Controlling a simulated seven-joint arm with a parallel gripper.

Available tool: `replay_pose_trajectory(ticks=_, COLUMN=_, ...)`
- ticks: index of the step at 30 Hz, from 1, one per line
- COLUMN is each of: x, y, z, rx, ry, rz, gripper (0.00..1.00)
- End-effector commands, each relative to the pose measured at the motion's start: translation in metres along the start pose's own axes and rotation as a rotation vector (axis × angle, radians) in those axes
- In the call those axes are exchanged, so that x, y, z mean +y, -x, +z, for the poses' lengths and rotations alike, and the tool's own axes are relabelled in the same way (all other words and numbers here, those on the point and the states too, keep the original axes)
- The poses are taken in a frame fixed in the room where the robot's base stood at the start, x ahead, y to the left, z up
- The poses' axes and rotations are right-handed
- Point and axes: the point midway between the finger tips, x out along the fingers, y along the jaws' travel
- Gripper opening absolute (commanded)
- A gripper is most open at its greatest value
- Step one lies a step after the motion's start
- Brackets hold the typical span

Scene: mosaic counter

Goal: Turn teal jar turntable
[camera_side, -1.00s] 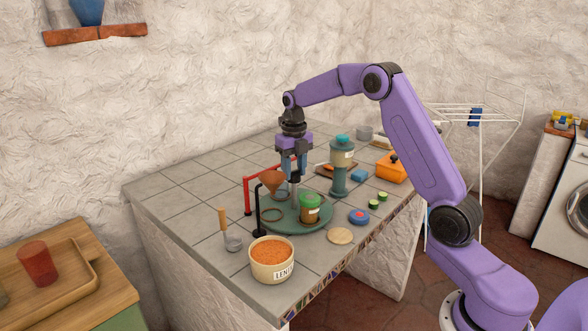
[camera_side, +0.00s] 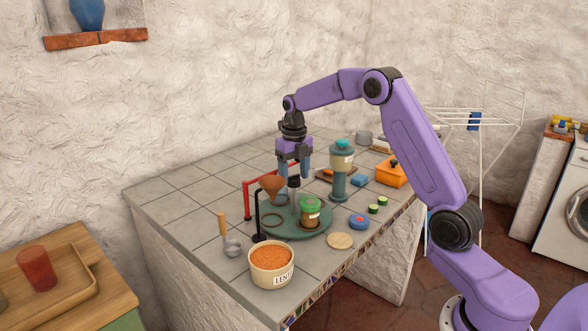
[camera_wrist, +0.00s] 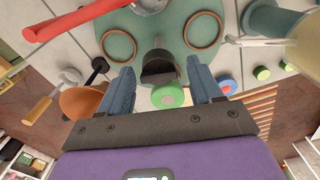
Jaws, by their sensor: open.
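The teal turntable (camera_side: 290,229) is a round disc on the tiled counter, with an upright grey post (camera_side: 294,201) at its middle. A jar (camera_side: 310,214) with a green lid and brown contents stands at its right side. Thin brown rings lie on the disc; two show in the wrist view, where the turntable (camera_wrist: 160,22) fills the top middle. My gripper (camera_side: 294,174) points down above the post, open and holding nothing I can see. In the wrist view its blue fingers (camera_wrist: 161,84) are apart, with the post's dark top and green lid (camera_wrist: 167,96) between them.
A copper funnel (camera_side: 271,184) on a black stand and a red rail (camera_side: 248,196) stand close left. A tall teal grinder (camera_side: 340,172) stands close right. A lentil bowl (camera_side: 271,266) and a ladle (camera_side: 231,246) are in front. An orange box (camera_side: 391,173) is behind right.

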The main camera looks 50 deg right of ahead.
Motion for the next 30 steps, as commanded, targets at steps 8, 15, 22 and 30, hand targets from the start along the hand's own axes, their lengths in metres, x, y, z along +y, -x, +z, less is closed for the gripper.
replay_pose_trajectory(ticks=8, x=0.004, y=-0.0012, z=-0.0008, rx=0.003, ry=-0.125, rz=0.002, gripper=0.68)
replay_pose_trajectory(ticks=15, x=0.003, y=-0.0012, z=-0.0006, rx=0.003, ry=-0.37, rz=0.001, gripper=0.68)
replay_pose_trajectory(ticks=22, x=0.0023, y=-0.0012, z=-0.0006, rx=0.003, ry=-0.598, rz=0.0, gripper=0.68)
replay_pose_trajectory(ticks=30, x=0.0016, y=-0.0012, z=-0.0007, rx=0.003, ry=-0.866, rz=-0.001, gripper=0.68)
